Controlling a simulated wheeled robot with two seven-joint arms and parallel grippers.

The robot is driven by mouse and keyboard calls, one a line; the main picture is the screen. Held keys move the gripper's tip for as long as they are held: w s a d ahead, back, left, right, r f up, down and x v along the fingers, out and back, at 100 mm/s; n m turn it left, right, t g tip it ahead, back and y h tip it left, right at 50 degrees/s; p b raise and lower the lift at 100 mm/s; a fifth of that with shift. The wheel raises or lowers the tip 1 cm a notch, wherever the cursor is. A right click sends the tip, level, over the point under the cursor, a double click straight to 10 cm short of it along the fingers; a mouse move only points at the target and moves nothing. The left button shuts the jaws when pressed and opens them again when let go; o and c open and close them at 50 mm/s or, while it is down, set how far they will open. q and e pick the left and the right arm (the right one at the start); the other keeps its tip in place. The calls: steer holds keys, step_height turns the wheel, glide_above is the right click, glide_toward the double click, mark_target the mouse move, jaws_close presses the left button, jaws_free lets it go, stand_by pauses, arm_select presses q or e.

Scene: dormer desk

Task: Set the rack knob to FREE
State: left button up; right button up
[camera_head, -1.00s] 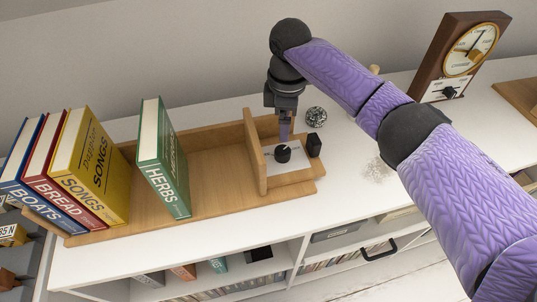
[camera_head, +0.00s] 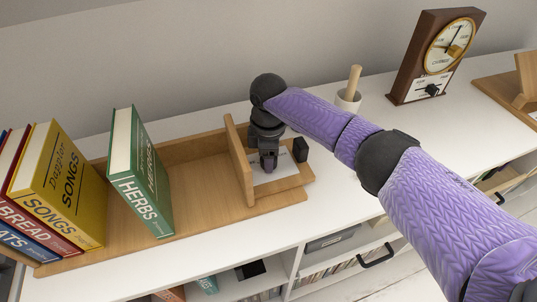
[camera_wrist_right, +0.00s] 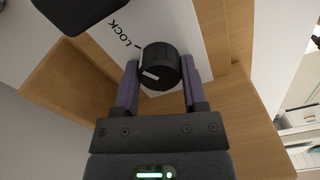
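The round black rack knob (camera_wrist_right: 159,66) sits on a white label plate (camera_wrist_right: 158,20) in the right wrist view. A white mark shows at the knob's lower left; the word LOCK and a tick line lie up-left of it. No FREE label is readable. My right gripper (camera_wrist_right: 160,72) has one purple finger on each side of the knob, very close to it; whether they press on it is unclear. In the head view my right gripper (camera_head: 268,168) points down over the plate at the rack's right end and hides the knob. My left gripper is not in view.
The wooden rack (camera_head: 195,205) holds a green HERBS book (camera_head: 140,180), with yellow and red books at the left. A wooden upright (camera_head: 238,160) stands left of my gripper, a black block (camera_head: 300,149) right. A mortar (camera_head: 348,100) and clock (camera_head: 440,55) stand behind.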

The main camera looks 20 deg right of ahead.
jaws_close()
